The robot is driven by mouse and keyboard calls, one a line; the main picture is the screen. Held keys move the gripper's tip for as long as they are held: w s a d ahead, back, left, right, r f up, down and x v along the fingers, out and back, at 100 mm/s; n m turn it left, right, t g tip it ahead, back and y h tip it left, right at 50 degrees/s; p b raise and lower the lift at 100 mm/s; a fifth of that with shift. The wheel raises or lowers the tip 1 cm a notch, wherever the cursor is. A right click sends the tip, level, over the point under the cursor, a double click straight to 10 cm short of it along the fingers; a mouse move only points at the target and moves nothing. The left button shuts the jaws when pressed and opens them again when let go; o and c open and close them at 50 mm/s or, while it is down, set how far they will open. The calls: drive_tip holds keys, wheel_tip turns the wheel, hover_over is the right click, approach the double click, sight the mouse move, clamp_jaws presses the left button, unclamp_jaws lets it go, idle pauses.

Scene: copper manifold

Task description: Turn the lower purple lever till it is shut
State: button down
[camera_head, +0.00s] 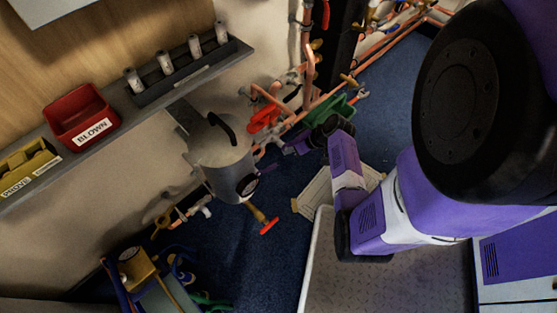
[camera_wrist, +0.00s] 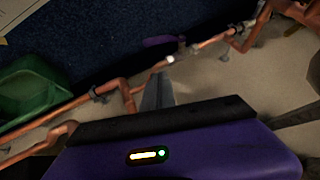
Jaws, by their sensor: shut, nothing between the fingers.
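In the wrist view, a flat purple lever (camera_wrist: 163,42) sits on a copper pipe (camera_wrist: 205,42) that runs slantwise along the pale wall. My gripper (camera_wrist: 159,78) is shut, with its grey fingers together and nothing between them. Its tips appear just below the lever in the picture; I cannot tell whether they touch it. In the head view, my purple gripper body (camera_head: 297,146) is low by the wall pipes, right of a grey cylindrical tank (camera_head: 222,158).
A green bin (camera_head: 338,108) stands on the blue floor near the pipes and shows in the wrist view (camera_wrist: 35,92). A shelf (camera_head: 150,118) with a red bin (camera_head: 80,116) juts from the wall.

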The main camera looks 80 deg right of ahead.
drive_tip(key=b, duration=0.4)
hover_over(275, 167)
drive_tip(key=d, duration=0.1)
wheel_tip(275, 167, down, 8)
drive_tip(key=shift+w+f, duration=0.1)
drive_tip(key=shift+a+f+b, duration=0.25)
drive_tip(key=shift+f+b, duration=0.05)
drive_tip(key=shift+f, duration=0.15)
drive_tip(key=shift+a+f+b, duration=0.2)
drive_tip(key=shift+f+b, duration=0.1)
drive_tip(key=shift+f, duration=0.15)
drive_tip(key=shift+a+f, duration=0.2)
drive_tip(key=shift+f, duration=0.35)
drive_tip(key=shift+f+b, duration=0.15)
drive_tip(key=shift+b, duration=0.25)
